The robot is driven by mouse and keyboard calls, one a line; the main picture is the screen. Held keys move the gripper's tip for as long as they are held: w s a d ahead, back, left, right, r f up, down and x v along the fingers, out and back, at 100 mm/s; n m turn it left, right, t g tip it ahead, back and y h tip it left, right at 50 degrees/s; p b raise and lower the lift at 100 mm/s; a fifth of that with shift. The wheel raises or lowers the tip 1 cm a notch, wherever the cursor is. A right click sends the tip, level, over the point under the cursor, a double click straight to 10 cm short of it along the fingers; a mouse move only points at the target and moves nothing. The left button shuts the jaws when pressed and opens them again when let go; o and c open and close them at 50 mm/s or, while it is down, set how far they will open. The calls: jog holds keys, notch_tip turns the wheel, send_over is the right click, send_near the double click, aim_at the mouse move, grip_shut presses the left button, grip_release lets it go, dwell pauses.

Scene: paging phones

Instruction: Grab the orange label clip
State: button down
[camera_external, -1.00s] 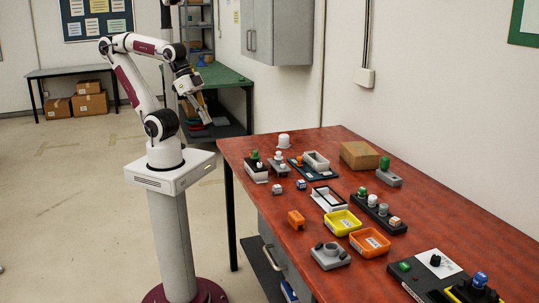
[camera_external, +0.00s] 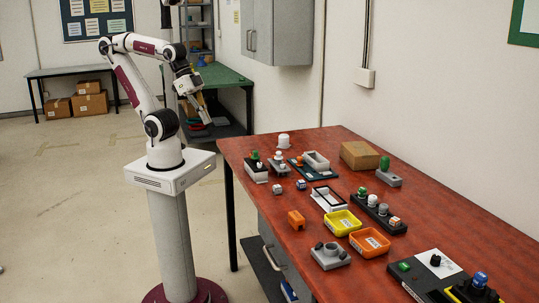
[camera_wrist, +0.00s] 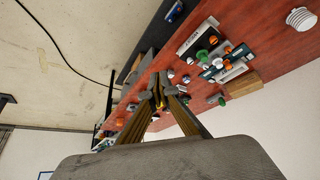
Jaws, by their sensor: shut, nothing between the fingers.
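A small orange clip-like block (camera_external: 296,220) sits on the red-brown table near its left edge, beside the yellow tray; it looks like the orange label clip. My gripper (camera_external: 207,120) hangs in the air left of the table's far end, well away from the block and above floor level. In the wrist view my gripper's fingers (camera_wrist: 160,92) are together with nothing between them. Small orange pieces show on the table there, but I cannot tell which one is the clip.
The table (camera_external: 450,215) is crowded. A yellow tray (camera_external: 342,222) and an orange tray (camera_external: 370,243) stand right of the block, a grey fixture (camera_external: 330,256) in front. A cardboard box (camera_external: 360,155) lies farther back. The table's right side along the wall is clearer.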

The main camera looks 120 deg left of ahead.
jog(key=c, duration=1.1)
grip_release()
jog(key=w+d+r+t+h, duration=0.1)
jog(key=w+d+r, duration=0.1)
jog(key=w+d, duration=0.35)
jog(key=w+d+r+t+h, duration=0.1)
jog(key=w+d+r+t, duration=0.15)
jog(key=w, duration=0.65)
jog(key=w+d+r+t+h, duration=0.15)
jog(key=w+d, duration=0.25)
jog(key=w, duration=0.4)
jog(key=n+t+y, duration=0.3)
jog(key=n+y, duration=0.1)
jog(key=n, duration=0.1)
send_over(296, 220)
jog(key=d, duration=0.3)
notch_tip(296, 220, down, 6)
notch_tip(296, 220, down, 7)
jog(key=w+n+y, duration=0.1)
jog(key=n+y, duration=0.1)
jog(key=y, duration=0.1)
jog(key=s+f+n+g+y, duration=0.1)
jog(key=s+f+y, duration=0.3)
jog(key=f, duration=0.3)
jog(key=s+f+n+g+y, duration=0.1)
jog(key=s+f+y, duration=0.3)
jog(key=f, duration=0.3)
jog(key=shift+a+f, duration=0.4)
